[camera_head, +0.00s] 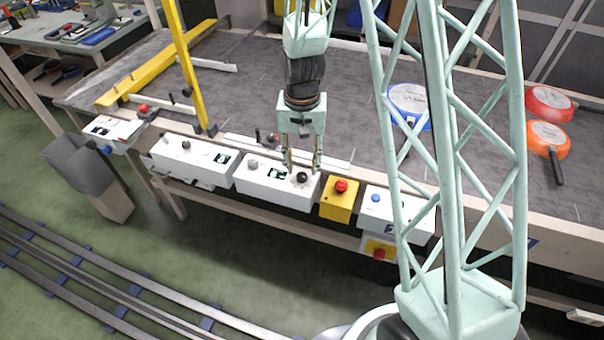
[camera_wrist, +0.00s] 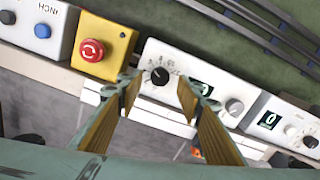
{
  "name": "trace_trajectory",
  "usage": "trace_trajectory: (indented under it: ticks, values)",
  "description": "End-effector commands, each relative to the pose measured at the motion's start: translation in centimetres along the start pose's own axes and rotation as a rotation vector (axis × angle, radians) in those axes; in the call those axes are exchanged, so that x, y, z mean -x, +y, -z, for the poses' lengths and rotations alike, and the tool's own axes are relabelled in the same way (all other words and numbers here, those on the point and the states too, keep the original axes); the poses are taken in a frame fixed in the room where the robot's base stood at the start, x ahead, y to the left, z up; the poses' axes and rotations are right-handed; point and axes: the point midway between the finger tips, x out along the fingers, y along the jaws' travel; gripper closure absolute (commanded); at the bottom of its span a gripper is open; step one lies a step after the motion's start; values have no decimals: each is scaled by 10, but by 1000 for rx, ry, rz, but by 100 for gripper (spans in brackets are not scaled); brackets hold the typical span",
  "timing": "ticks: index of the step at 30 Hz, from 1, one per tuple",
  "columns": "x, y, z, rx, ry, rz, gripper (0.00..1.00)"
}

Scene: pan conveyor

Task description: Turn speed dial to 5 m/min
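The black dial (camera_head: 302,177) sits at the right end of a white control box (camera_head: 262,190) on the conveyor's front edge. In the wrist view the dial (camera_wrist: 160,76) shows with scale marks around it, too small to read. My gripper (camera_head: 302,166) points down over the dial. Its fingers are apart, and in the wrist view the dial shows in the gap between the fingertips (camera_wrist: 159,86), nearer the left one. I cannot tell whether either finger touches it. A small dark display (camera_wrist: 199,88) and a grey knob (camera_wrist: 235,107) are on the same box.
A yellow box with a red emergency button (camera_head: 341,187) stands just right. Beyond it is a white box with a blue button (camera_head: 375,198). Another white box (camera_head: 185,156) stands left. Blue, red (camera_head: 548,102) and orange pans lie on the belt at the right.

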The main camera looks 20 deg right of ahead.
Motion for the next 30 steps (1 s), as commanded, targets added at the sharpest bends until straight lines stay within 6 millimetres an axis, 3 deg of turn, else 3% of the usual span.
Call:
trace_trajectory:
  ticks: [12, 26, 30]
  values:
    - [-34, 0, 0, 0, 0, 0, 66]
    - [-38, 0, 0, 0, 1, 0, 66]
    - [-38, 0, 0, 0, 1, 0, 79]
